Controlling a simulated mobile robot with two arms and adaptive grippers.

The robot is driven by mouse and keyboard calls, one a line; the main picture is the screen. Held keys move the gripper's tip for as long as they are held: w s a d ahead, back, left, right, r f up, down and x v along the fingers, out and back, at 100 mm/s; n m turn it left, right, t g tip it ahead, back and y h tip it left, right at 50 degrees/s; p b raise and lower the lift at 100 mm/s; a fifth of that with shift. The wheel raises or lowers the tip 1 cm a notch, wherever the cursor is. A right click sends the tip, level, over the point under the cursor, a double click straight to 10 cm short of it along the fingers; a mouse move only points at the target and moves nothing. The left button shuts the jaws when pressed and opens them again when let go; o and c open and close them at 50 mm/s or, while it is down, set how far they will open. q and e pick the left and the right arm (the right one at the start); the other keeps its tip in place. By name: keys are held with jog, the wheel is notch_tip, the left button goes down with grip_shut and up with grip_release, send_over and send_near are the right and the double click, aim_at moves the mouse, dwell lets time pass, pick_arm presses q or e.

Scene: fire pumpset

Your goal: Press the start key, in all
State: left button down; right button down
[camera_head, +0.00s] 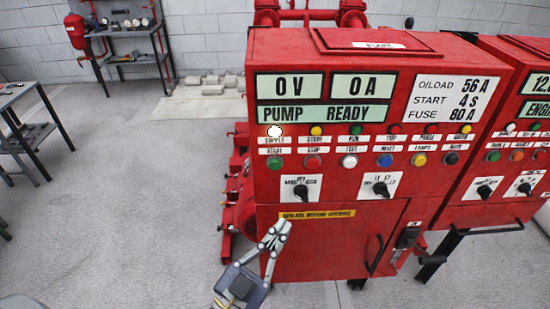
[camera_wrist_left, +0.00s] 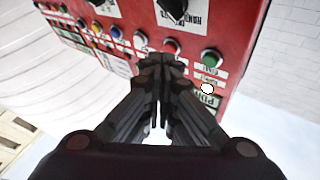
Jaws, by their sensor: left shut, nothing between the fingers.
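The start key is the green button (camera_head: 275,162) labelled START, at the left end of the lower button row on the red pump panel (camera_head: 390,170). It shows as a green button (camera_wrist_left: 211,57) at the right in the left wrist view, where the panel is seen upside down. My left gripper (camera_head: 281,226) is shut and empty, low in front of the panel and below the start key in the head view. In the left wrist view its closed fingertips (camera_wrist_left: 161,60) appear near the red stop button (camera_wrist_left: 172,46), to the left of the start key. My right gripper is not in view.
The panel reads PUMP READY, and its white supply lamp (camera_head: 274,131) looks lit. Two black selector knobs (camera_head: 300,191) (camera_head: 381,188) sit below the buttons. A black handle (camera_head: 376,255) juts from the lower door. Another red panel (camera_head: 515,130) stands at the right. Open floor lies left.

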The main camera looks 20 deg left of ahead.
aim_at(275, 165)
pick_arm(q)
notch_tip(275, 165, up, 8)
jog(key=s+t, duration=0.1)
jog(key=s, duration=0.1)
jog(key=shift+a+f+t+p, duration=0.2)
jog(key=shift+f+t+p, duration=0.05)
jog(key=shift+t+p, duration=0.1)
jog(key=shift+w, duration=0.15)
jog(key=w+a, duration=0.3)
jog(key=w, duration=0.5)
jog(key=shift+a, duration=0.2)
dwell(1.0)
jog(key=shift+w+a, duration=0.15)
jog(key=shift+w, duration=0.25)
